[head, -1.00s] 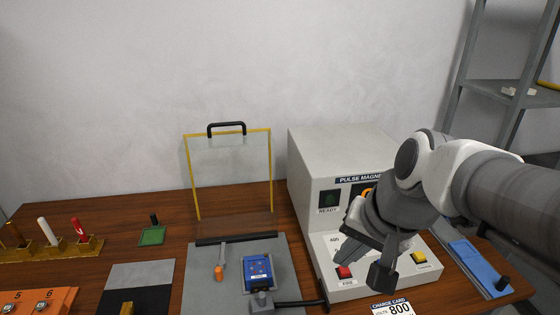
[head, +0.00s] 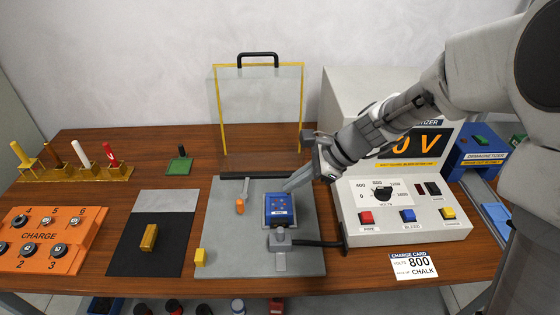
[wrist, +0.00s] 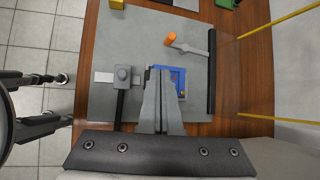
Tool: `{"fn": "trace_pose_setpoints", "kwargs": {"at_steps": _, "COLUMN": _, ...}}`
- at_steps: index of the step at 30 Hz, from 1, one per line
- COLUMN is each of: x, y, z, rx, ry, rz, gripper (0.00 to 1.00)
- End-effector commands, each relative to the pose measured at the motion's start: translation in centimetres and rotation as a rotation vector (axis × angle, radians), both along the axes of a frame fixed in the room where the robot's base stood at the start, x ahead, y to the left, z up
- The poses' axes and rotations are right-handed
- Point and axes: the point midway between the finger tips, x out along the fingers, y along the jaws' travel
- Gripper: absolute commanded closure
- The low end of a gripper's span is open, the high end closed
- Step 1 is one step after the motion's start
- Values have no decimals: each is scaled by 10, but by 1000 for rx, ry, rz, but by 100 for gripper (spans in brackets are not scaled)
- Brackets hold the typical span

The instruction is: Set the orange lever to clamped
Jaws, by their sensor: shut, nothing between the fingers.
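The orange lever (head: 240,207) is an orange knob on a grey arm (head: 246,189), on the grey plate (head: 225,258) left of the blue block. In the wrist view the orange knob (wrist: 170,39) and its grey arm (wrist: 190,48) lie above the blue fixture (wrist: 178,80). My gripper (head: 288,187) is shut and empty, its tips over the blue block (head: 280,206), to the right of the lever and apart from it. In the wrist view the closed fingers (wrist: 161,72) cover part of the block.
A clear yellow-framed shield (head: 217,110) stands behind the plate. The magnetizer box (head: 352,92) stands right.

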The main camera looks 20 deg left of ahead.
Motion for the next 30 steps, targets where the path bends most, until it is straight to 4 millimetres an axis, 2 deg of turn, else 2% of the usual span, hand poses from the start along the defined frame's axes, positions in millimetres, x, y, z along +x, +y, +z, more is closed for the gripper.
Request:
{"fn": "trace_pose_setpoints", "kwargs": {"at_steps": 1, "x": 4, "y": 7, "z": -12, "rx": 16, "ry": 40, "rz": -30, "gripper": 100}}
{"fn": "trace_pose_setpoints", "kwargs": {"at_steps": 3, "x": 8, "y": 17, "z": -23, "rx": 36, "ry": 92, "rz": -73, "gripper": 100}}
{"fn": "trace_pose_setpoints", "kwargs": {"at_steps": 9, "x": 16, "y": 35, "z": -45, "rx": 78, "ry": 198, "rz": -164, "gripper": 100}}
{"fn": "trace_pose_setpoints", "kwargs": {"at_steps": 15, "x": 19, "y": 42, "z": -52, "rx": 94, "ry": 238, "rz": -199, "gripper": 100}}
{"fn": "trace_pose_setpoints", "kwargs": {"at_steps": 26, "x": 19, "y": 43, "z": -54, "rx": 94, "ry": 239, "rz": -199, "gripper": 100}}
{"fn": "trace_pose_setpoints", "kwargs": {"at_steps": 30, "x": 18, "y": 51, "z": -63, "rx": 93, "ry": 240, "rz": -198, "gripper": 100}}
